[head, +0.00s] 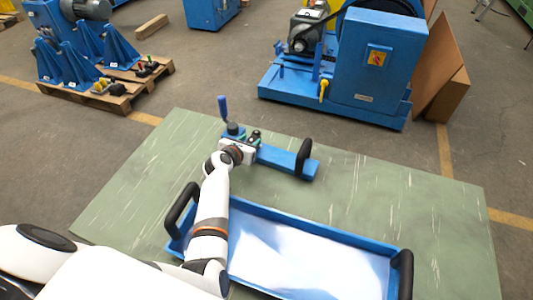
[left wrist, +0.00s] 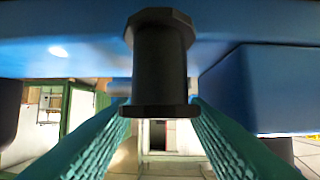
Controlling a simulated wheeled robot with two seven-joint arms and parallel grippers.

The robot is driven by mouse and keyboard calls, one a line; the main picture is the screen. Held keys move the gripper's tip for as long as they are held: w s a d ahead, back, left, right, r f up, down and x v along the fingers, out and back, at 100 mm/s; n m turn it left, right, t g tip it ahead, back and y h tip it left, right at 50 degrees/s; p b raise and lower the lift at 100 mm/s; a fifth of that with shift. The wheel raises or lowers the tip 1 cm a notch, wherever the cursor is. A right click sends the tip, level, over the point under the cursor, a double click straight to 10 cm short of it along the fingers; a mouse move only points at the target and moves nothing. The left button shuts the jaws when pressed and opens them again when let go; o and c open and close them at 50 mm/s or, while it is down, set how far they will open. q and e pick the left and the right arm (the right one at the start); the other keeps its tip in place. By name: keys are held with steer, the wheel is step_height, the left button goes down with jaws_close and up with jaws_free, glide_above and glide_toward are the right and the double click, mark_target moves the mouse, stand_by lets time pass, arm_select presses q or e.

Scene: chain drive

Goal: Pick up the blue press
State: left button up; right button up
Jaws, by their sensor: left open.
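The blue press (head: 288,161) lies on the green table top, behind the blue tray. It has a long flat blue body, a black upright handle at its right end and a raised blue lever (head: 223,108) at its left end. My left gripper (head: 244,136) is at the press's left part and hides some of it. In the left wrist view the gripper (left wrist: 160,106) is open, with a teal ribbed finger on each side of a black flanged post (left wrist: 158,65) under a blue bar (left wrist: 75,45). Whether the fingers touch the post I cannot tell. My right gripper is not in view.
A blue tray (head: 338,232) with black handles and a pale inside stands in front of the press. The green table top (head: 420,202) is clear at the right and left. Blue machines (head: 378,72) and a loaded pallet (head: 110,100) stand on the floor beyond.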

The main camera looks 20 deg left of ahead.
arm_select(q)
jaws_close()
stand_by(1.3)
steer(key=shift+w+r, duration=0.15)
steer(key=shift+r, duration=0.05)
